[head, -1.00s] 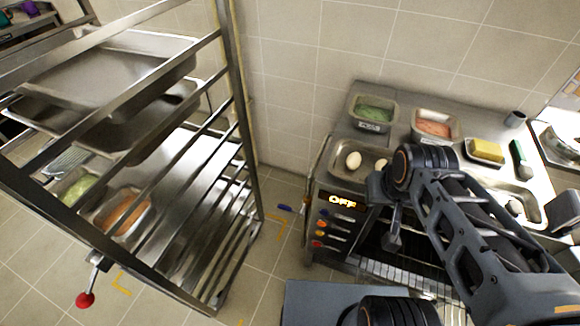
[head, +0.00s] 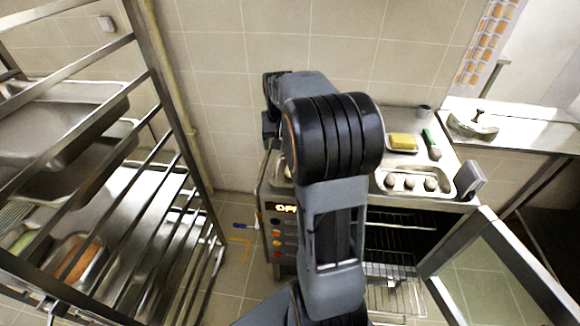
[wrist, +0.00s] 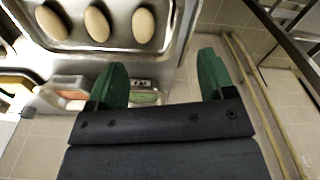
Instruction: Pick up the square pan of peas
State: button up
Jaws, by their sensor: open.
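In the wrist view, my gripper (wrist: 162,78) is open and empty, its two green fingers wide apart. A labelled pan with green contents, seemingly the square pan of peas (wrist: 145,97), shows small between the fingers, beside the left one. It is partly covered by that finger and the gripper body, and the gripper is apart from it. In the head view now, my arm hides this pan on the counter, and the fingers are hard to make out there.
A tray with pale eggs (wrist: 118,50) and a pan with pink contents (wrist: 70,88) are nearby. The metal rack (head: 165,90) stands left, holding a pan of orange contents (head: 78,258). The oven's glass door (head: 490,280) hangs open at right.

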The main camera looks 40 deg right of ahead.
jog(key=shift+m+g, duration=0.4)
jog(key=shift+m, duration=0.3)
jog(key=d+f, duration=0.2)
jog(key=f, duration=0.1)
jog(key=w+d+f+p, duration=0.1)
jog(key=f, duration=0.2)
jog(key=d+f, duration=0.2)
jog(key=f, duration=0.2)
jog(key=shift+w+d, duration=0.35)
jog(key=shift+w, duration=0.05)
jog(key=shift+w+f+p, duration=0.15)
jog(key=shift+f+p, duration=0.35)
jog(key=shift+f, duration=1)
jog(key=shift+w+f+p, duration=0.1)
jog(key=shift+f+p, duration=0.4)
jog(key=shift+f, duration=0.95)
jog(key=c, duration=1)
jog(key=shift+r, duration=0.1)
